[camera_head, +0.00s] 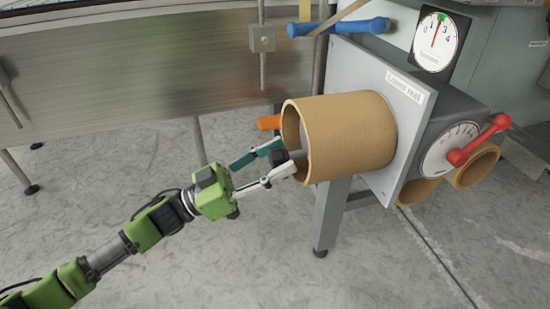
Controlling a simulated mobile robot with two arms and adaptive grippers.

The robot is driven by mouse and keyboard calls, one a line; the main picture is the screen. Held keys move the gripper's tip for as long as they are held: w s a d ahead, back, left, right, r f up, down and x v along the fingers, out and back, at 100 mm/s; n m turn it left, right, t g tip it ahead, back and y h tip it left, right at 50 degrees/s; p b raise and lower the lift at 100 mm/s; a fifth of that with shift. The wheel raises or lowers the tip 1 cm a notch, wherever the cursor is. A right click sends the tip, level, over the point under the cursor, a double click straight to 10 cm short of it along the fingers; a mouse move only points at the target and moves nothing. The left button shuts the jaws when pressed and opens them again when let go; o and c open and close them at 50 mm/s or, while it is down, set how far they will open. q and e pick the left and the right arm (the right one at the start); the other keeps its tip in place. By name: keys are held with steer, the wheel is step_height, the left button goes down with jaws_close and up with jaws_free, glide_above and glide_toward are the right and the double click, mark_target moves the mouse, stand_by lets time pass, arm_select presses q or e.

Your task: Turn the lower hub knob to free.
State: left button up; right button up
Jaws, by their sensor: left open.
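The lower hub knob (279,158) is small and dark. It sits on the end of a grey shaft at the open left end of a brown cardboard core (350,137). The core stands out from a grey plate (405,110) whose label seems to read "Lower reel". My left gripper (285,155) is open, with one finger on the far side of the knob and one on the near side. I cannot tell whether either finger touches it. Any marking on the knob is too small to read. My right gripper is not in view.
An orange handle (269,122) lies just behind the fingers. A blue bar (345,27) and a round gauge (436,42) are above. A red lever (481,142) on a dial is at the right. Loose cores (476,168) are on the floor. The floor at front is clear.

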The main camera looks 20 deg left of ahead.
arm_select(q)
steer(key=shift+c, duration=0.3)
steer(key=c, duration=1)
steer(key=shift+c, duration=0.2)
steer(key=shift+m, duration=0.5)
steer(key=m+g+h, duration=0.1)
steer(key=m+g, duration=0.2)
steer(key=m, duration=0.2)
steer(key=shift+a, duration=0.1)
steer(key=m+g, duration=0.1)
steer(key=m, duration=0.2)
steer(key=m+g, duration=0.2)
steer(key=m, duration=0.1)
steer(key=shift+m, duration=0.4)
steer(key=m+g, duration=0.1)
steer(key=m, duration=0.1)
steer(key=m+g, duration=0.1)
steer(key=m, duration=0.2)
steer(key=shift+w+r+y, duration=0.1)
steer(key=shift+y, duration=0.3)
steer(key=shift+m+g+y, duration=0.6)
steer(key=shift+m+y, duration=0.1)
steer(key=shift+m, duration=1.6)
